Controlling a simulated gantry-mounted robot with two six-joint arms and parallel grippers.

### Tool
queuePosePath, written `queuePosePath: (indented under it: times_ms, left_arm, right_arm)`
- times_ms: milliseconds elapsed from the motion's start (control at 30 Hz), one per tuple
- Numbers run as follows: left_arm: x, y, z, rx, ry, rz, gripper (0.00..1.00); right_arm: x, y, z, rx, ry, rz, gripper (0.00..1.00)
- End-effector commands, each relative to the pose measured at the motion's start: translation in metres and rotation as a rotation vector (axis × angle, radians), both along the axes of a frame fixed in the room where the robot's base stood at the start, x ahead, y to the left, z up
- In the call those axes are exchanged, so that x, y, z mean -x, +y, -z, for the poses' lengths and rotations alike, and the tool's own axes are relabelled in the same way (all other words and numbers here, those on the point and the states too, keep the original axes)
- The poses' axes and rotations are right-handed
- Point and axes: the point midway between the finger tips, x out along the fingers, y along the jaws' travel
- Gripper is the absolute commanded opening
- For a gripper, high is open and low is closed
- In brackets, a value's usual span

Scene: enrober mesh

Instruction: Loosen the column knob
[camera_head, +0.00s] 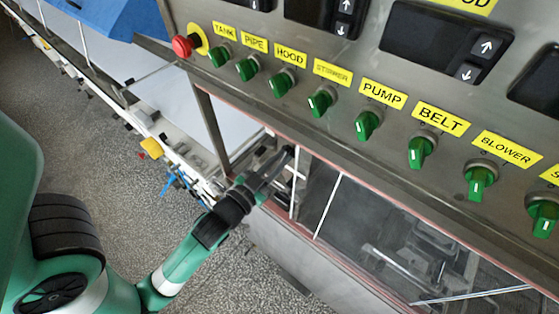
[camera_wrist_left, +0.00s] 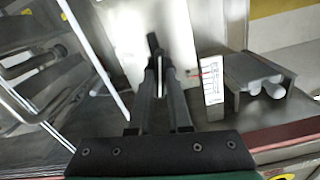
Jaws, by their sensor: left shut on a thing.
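My left gripper (camera_head: 277,166) reaches in from the left, below the control panel, at the open front of the machine. In the left wrist view its two fingers (camera_wrist_left: 160,82) are close together, shut on a small dark knob (camera_wrist_left: 153,42), of which only a little shows at the fingertips. The knob (camera_head: 289,150) is a small dark spot at the fingertips in the head view. A pale upright plate or column stands behind the fingers. Whether the knob has turned cannot be told. My right gripper is in neither view.
A white scale (camera_wrist_left: 211,80) with a red pointer stands right of the fingers, beside a grey bracket (camera_wrist_left: 258,78). The control panel with several green switches (camera_head: 320,101) and a red stop button (camera_head: 184,45) hangs above. Metal rods and glazing lie right of the gripper.

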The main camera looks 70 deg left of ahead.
Motion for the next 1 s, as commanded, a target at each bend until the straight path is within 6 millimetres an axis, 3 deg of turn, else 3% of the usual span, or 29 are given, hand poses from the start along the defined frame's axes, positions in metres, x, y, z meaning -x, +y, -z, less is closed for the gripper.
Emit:
queuePosePath:
  times_ms: [1000]
  left_arm:
    - [0.0, 0.0, 0.0, 0.186, -0.116, 0.0, 0.0]
  right_arm:
    - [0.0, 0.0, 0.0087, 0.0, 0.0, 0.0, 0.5]
